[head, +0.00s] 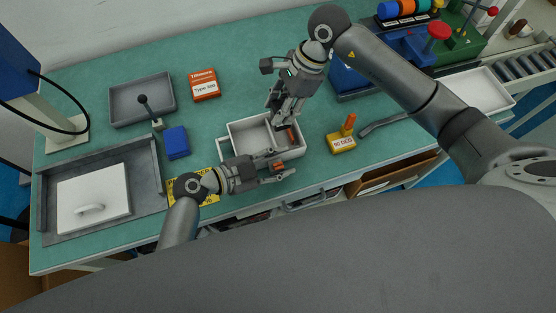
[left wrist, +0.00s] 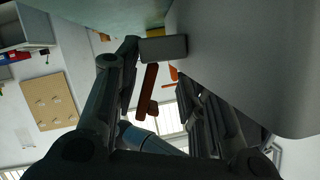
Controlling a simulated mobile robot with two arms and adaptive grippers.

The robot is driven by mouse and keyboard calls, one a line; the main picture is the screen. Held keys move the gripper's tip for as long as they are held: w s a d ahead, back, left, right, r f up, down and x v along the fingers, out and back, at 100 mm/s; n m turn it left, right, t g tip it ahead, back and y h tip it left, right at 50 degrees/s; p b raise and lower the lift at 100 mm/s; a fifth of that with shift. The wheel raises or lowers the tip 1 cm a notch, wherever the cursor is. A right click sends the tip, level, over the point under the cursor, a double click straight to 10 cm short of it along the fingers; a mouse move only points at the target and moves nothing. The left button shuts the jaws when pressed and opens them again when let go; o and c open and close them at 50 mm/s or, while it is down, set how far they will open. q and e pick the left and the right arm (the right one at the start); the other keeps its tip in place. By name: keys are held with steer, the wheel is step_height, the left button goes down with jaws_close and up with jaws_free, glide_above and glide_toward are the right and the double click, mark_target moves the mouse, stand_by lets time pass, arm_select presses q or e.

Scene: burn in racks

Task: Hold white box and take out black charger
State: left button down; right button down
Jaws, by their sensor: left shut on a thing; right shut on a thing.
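The white box (head: 236,131), open-topped with orange parts, sits near the front edge of the green bench. My left gripper (head: 277,166) is at its front right edge, shut on the box, with an orange part between the fingers. In the left wrist view the fingers (left wrist: 160,85) flank a grey block and an orange strip, beside a large grey surface. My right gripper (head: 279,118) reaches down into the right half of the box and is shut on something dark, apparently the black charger. The charger is mostly hidden by the fingers.
A blue box (head: 176,142), an orange carton (head: 204,84) and a grey tray (head: 118,104) lie to the left and behind. A yellow block with an orange handle (head: 341,142) stands close to the right. A yellow label (head: 208,197) lies at the left arm.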

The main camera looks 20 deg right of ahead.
arm_select(q)
steer(key=c, duration=1.1)
jaws_free()
steer(key=shift+s+f, duration=0.2)
steer(key=shift+f, duration=0.2)
steer(key=shift+o, duration=1.4)
arm_select(e)
steer(key=shift+d, duration=0.1)
arm_select(q)
steer(key=shift+w+r, duration=0.1)
steer(key=shift+w, duration=0.05)
steer(key=shift+r, duration=0.1)
arm_select(e)
steer(key=shift+w, duration=0.1)
arm_select(q)
steer(key=v, duration=1.2)
